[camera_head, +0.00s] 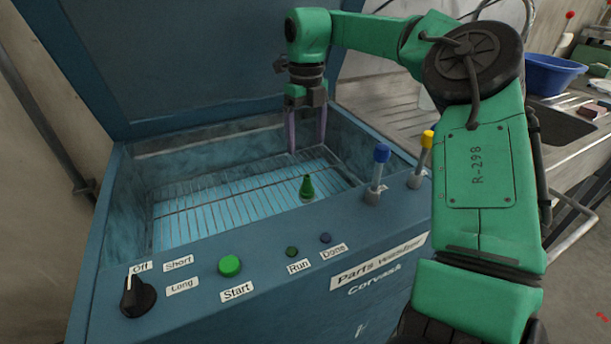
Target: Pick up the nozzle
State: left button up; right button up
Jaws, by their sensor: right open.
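A small green cone-shaped nozzle (307,188) stands upright on the wire rack (215,205) inside the open blue parts washer (190,295), near its front wall. My right gripper (307,148) points down into the back right part of the tub. Its two thin purple fingers are apart with nothing between them. In the picture it is above and behind the nozzle, not touching it. My left gripper is not in view.
A blue-capped post (380,168) and a yellow-capped post (423,155) stand on the washer's right front rim. The front panel has a dial (137,297) and a green start button (230,265). A sink with a blue bowl (551,75) is at the right. The rack's left is clear.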

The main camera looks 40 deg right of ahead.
aim_at(308, 177)
jog(key=f, duration=0.2)
jog(key=s+f, duration=0.1)
jog(key=f, duration=0.1)
jog(key=a+f, duration=0.1)
jog(key=f, duration=0.1)
jog(key=shift+s+b, duration=0.25)
jog(key=shift+b, duration=0.1)
notch_tip(308, 177, down, 7)
jog(key=shift+d+r, duration=0.15)
jog(key=shift+r, duration=0.05)
jog(key=shift+w+f, duration=0.15)
jog(key=shift+f, duration=0.2)
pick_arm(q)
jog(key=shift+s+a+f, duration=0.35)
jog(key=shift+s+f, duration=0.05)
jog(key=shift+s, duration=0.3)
pick_arm(e)
grip_shut()
